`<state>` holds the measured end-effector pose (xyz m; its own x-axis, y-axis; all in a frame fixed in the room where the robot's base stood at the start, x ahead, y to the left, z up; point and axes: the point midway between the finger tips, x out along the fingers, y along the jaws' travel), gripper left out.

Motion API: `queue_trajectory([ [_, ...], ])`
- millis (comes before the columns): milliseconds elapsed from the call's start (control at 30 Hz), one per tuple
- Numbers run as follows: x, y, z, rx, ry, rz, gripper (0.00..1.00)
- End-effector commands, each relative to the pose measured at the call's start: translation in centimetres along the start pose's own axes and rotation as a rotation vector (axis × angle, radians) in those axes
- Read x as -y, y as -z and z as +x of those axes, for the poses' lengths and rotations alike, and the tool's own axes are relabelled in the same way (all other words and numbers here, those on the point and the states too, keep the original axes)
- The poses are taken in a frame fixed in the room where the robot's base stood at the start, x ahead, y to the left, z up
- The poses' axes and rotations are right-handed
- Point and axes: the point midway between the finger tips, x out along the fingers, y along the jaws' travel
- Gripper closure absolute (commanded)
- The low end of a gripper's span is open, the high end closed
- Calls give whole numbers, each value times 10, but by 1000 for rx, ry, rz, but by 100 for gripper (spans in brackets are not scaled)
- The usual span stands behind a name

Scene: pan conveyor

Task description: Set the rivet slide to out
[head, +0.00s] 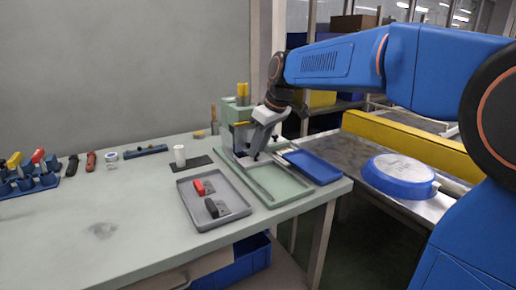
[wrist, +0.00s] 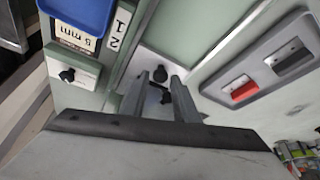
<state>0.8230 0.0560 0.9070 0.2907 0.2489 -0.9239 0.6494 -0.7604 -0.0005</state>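My gripper (wrist: 160,78) points down over a pale plate (wrist: 178,64) in the wrist view. Its two grey fingers are apart, on either side of a small black knob (wrist: 161,93). I cannot tell whether they touch it. In the head view my gripper (head: 247,161) is at the back of the pale green tray-like fixture (head: 283,197), in front of the green stand with yellow parts (head: 241,91).
A blue tray (head: 313,167) lies right of the fixture. A grey tray (head: 213,213) with red and black pieces lies to the left. A white cylinder (head: 180,155) stands behind that tray. A blue pan (head: 397,175) is on the conveyor. The table's front left is clear.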

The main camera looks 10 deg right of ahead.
Motion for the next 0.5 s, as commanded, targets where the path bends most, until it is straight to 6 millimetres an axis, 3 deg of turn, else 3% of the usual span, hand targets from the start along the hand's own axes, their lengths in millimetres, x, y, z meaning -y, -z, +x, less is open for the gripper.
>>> queue_trajectory([
  [400,0,0,7,0,0,0,73],
  [500,0,0,7,0,0,0,97],
])
